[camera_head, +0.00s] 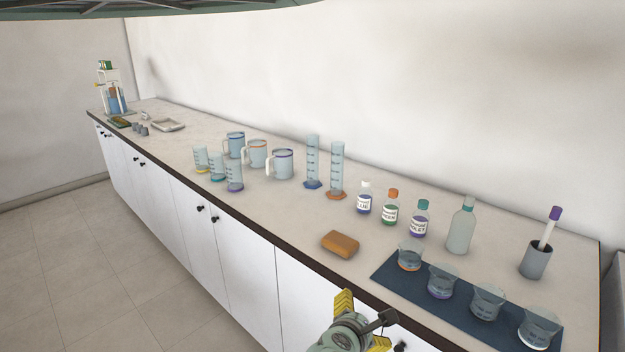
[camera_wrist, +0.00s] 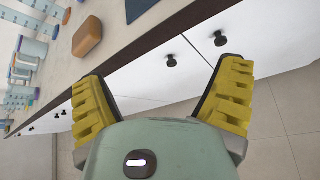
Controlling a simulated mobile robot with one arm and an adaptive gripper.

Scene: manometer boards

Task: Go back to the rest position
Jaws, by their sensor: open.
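My gripper (camera_head: 362,322) shows at the bottom of the head view, in front of the counter's front edge and low beside the white cabinet doors. In the wrist view my gripper (camera_wrist: 165,100) has its two yellow ridged fingers spread wide apart, with nothing between them. The cabinet front with dark knobs lies beyond the fingers. The nearest item on the counter is an orange-brown sponge-like block (camera_head: 340,244), which also shows at the upper left of the wrist view (camera_wrist: 87,37). The gripper touches nothing that I can see.
The long counter (camera_head: 290,217) carries a dark blue mat (camera_head: 388,277) with several beakers, labelled bottles (camera_head: 390,208), two tall cylinders (camera_head: 337,168), jugs (camera_head: 283,163) and small measuring cylinders (camera_head: 234,176). A manometer board (camera_head: 112,90) stands at the far end. The tiled floor (camera_head: 80,270) at left is clear.

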